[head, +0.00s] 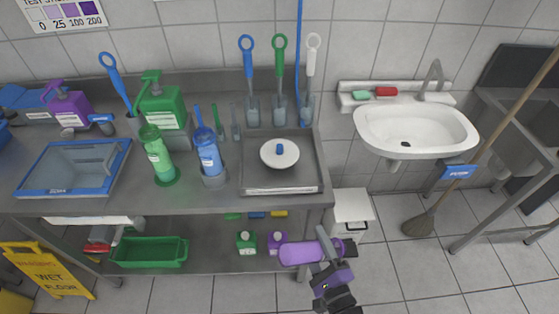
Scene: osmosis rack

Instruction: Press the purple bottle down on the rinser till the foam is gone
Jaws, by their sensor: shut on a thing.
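The purple bottle (298,253) is in my gripper (325,245), lying almost level in the air, its light purple end pointing left. It is in front of the steel table's front edge, at the right end, and lower in the picture than the tabletop. My gripper is shut around its right part, which the fingers partly hide. What looks like the rinser is a round white disc with a blue centre (279,153) in a square steel tray (282,187) on the tabletop. The bottle is apart from it. I cannot make out foam.
A green bottle (158,158) and a blue bottle (209,155) stand left of the tray. A blue-rimmed basin (70,190) is farther left. Brushes (280,65) stand behind the tray. A white sink (416,140) and a leaning broom (418,226) are at the right.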

